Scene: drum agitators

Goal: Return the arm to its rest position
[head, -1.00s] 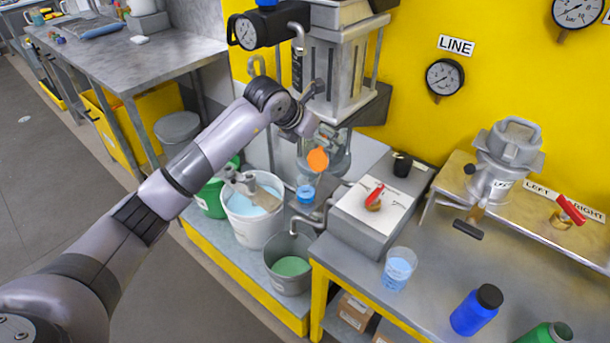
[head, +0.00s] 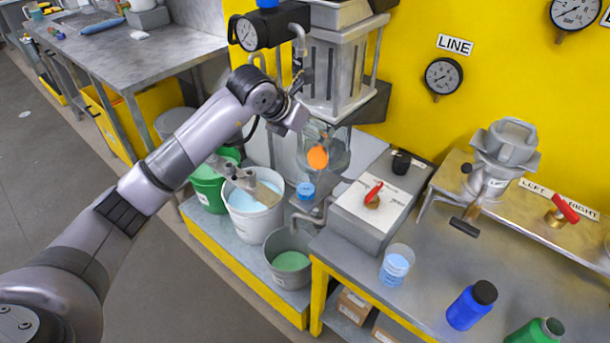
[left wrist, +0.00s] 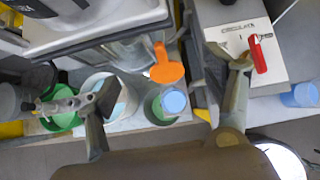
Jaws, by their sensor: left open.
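My left arm comes in from the left in the head view. My left gripper (head: 314,128) is at the mixer, just above the orange round handle (head: 317,157), and is partly hidden behind its own wrist. In the left wrist view its two fingers are spread wide with nothing held between them. The orange handle (left wrist: 166,70) shows beyond and between the fingers there; no contact is visible. My right gripper is in neither view.
Below the arm stand a white bucket (head: 243,222) with pale blue liquid, a green bucket (head: 207,190) and a grey bucket (head: 280,277). A control box (head: 350,232) with a red lever, a clear cup (head: 396,268) and a blue bottle (head: 466,312) are to the right.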

